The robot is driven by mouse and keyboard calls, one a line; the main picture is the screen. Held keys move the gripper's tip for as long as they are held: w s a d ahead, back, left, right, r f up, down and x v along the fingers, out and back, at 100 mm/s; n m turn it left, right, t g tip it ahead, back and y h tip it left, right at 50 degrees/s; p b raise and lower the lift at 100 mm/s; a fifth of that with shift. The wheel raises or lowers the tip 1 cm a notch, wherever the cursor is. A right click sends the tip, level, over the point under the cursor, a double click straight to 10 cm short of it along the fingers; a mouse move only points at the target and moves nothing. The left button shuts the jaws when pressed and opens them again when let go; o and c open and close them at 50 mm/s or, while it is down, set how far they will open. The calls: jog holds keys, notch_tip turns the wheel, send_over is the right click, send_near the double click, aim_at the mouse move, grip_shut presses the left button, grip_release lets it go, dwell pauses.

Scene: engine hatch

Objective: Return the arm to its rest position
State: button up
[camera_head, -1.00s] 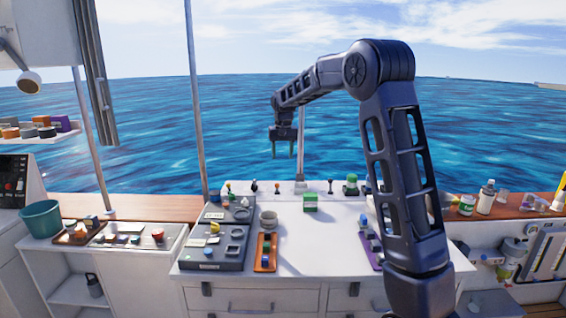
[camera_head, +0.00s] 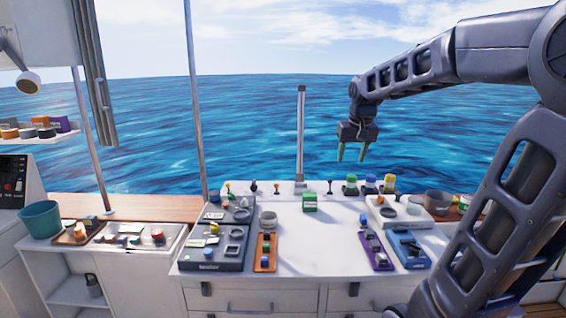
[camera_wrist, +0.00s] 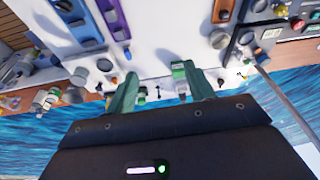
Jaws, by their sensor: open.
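My gripper (camera_head: 352,151) hangs in the air at the right of the head view, above the back of the white worktop (camera_head: 305,240) and in front of the sea. Its two green fingers point down and stand apart, with nothing between them. In the wrist view my gripper (camera_wrist: 160,95) shows its green fingers spread over the far part of the worktop. My arm arches in from the right side of the head view.
A green box (camera_head: 310,201) stands on the worktop. Orange (camera_head: 265,252) and purple (camera_head: 375,247) trays hold small parts. Grey (camera_head: 215,248) and blue (camera_head: 408,248) trays lie nearby. A thin post (camera_head: 301,135) rises behind. The worktop's middle is clear.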

jog(key=s+d+f, duration=0.3)
jog(key=s, duration=0.6)
jog(key=s+d+f+t, duration=0.1)
jog(key=s+d+f, duration=0.2)
jog(key=s, duration=0.6)
jog(key=shift+s+d+f+m+h, duration=0.15)
jog(key=shift+d+f+m+h, duration=0.15)
jog(key=shift+d+f+m, duration=0.15)
jog(key=shift+a, duration=0.15)
dwell(1.2)
